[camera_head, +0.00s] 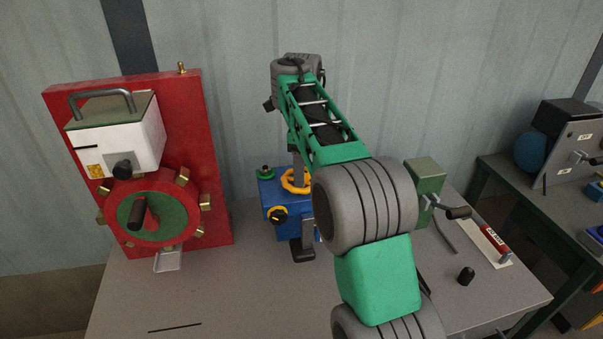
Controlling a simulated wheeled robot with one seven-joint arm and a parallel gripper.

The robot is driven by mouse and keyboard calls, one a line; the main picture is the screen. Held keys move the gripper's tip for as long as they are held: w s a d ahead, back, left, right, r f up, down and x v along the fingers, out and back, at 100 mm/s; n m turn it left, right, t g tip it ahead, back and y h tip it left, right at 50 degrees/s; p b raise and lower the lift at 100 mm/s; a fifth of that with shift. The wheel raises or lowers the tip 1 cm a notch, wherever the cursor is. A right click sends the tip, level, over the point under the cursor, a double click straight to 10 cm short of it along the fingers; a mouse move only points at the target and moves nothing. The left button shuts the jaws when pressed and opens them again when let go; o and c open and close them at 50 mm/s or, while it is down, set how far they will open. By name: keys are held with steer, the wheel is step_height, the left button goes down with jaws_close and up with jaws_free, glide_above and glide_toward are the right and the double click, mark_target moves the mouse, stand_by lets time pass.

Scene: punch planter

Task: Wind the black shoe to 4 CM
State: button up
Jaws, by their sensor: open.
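A blue machine (271,206) stands on the bench at the centre. It has a yellow ring-shaped handwheel (291,185), a yellow-rimmed knob (277,214), a green knob (265,170) and a grey upright column (298,166). A black block, likely the black shoe (302,250), sits low at its front. My arm covers the machine's right side. No centimetre marks are readable. My arm rises from the lower right to a grey wrist (297,68) above and behind the machine. My gripper's fingers cannot be made out.
A red panel machine (217,170) with a red crank wheel (150,206) stands at left.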

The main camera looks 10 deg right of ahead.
jaws_close()
stand_by(0.5)
